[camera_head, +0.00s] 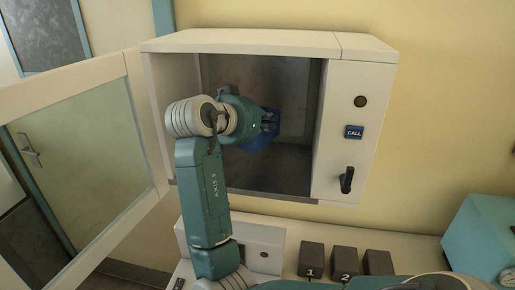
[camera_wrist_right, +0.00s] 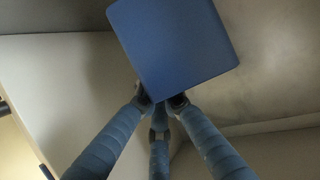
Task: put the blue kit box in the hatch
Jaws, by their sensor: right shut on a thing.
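The blue kit box (camera_head: 258,143) is inside the hatch (camera_head: 262,38), partly hidden behind my right gripper (camera_head: 268,124) in the head view. In the right wrist view the box (camera_wrist_right: 175,45) fills the upper middle, tilted in the picture, and the fingers (camera_wrist_right: 161,103) of my right gripper close on its near edge. The hatch is a white wall cabinet with a dark metal interior, and its glazed door (camera_head: 80,160) stands open to the left. I cannot tell whether the box touches the hatch floor. My left gripper is not in view.
Below are dark numbered blocks (camera_head: 312,259) on a pale counter. A teal box (camera_head: 482,238) stands at the right. The hatch's right interior looks empty.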

